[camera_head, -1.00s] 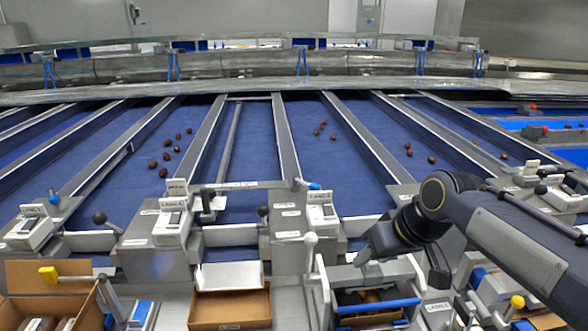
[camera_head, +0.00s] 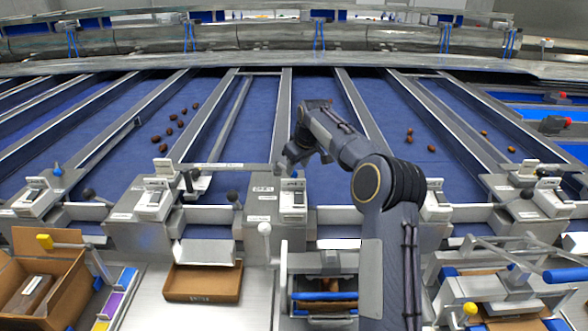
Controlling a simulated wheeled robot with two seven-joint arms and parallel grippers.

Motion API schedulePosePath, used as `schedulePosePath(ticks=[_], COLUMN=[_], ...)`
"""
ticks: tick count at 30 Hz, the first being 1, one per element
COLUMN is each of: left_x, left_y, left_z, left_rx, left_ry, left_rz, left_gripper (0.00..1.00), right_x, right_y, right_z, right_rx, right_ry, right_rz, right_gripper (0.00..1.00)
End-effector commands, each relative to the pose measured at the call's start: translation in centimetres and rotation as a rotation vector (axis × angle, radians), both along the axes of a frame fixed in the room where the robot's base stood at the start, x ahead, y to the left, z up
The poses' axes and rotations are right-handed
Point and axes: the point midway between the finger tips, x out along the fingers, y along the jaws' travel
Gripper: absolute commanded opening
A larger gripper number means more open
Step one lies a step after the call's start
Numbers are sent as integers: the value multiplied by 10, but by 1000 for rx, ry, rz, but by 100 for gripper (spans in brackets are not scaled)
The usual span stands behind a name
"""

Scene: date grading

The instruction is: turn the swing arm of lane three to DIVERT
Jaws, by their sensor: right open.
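A grey bar (camera_head: 232,166) with small labels crosses the front of the middle blue lane. It may be a swing arm, but I cannot read any lane number or DIVERT mark. A labelled grey post (camera_head: 262,190) stands at its right end, beside a white control box (camera_head: 293,200). My right gripper (camera_head: 287,162) is open and empty, just above that box and close to the right end of the bar. Whether it touches anything is unclear. The gripper and my forearm cover part of the box top and the lane behind. My left gripper is not in view.
Brown dates (camera_head: 174,124) lie on lanes to the left and right. An open cardboard box (camera_head: 203,295) and a blue-handled bin (camera_head: 322,296) are in front.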

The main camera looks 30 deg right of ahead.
Motion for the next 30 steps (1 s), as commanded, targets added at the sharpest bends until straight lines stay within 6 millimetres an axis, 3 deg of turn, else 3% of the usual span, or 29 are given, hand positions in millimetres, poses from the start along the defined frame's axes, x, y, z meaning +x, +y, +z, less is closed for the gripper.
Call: schedulePosePath(ticks=[6,17,27,30], left_x=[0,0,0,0], left_y=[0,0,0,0], left_z=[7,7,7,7], left_rx=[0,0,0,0], left_ry=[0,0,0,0], left_rz=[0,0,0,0], left_gripper=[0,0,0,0], right_x=[10,13,13,13], right_y=[-1,-1,-1,-1], right_z=[-24,-30,-30,-30], right_rx=[1,1,1,1], right_ry=[1,-2,-1,-1], right_rz=[-1,-2,-2,-2], right_gripper=[43,43,0,0])
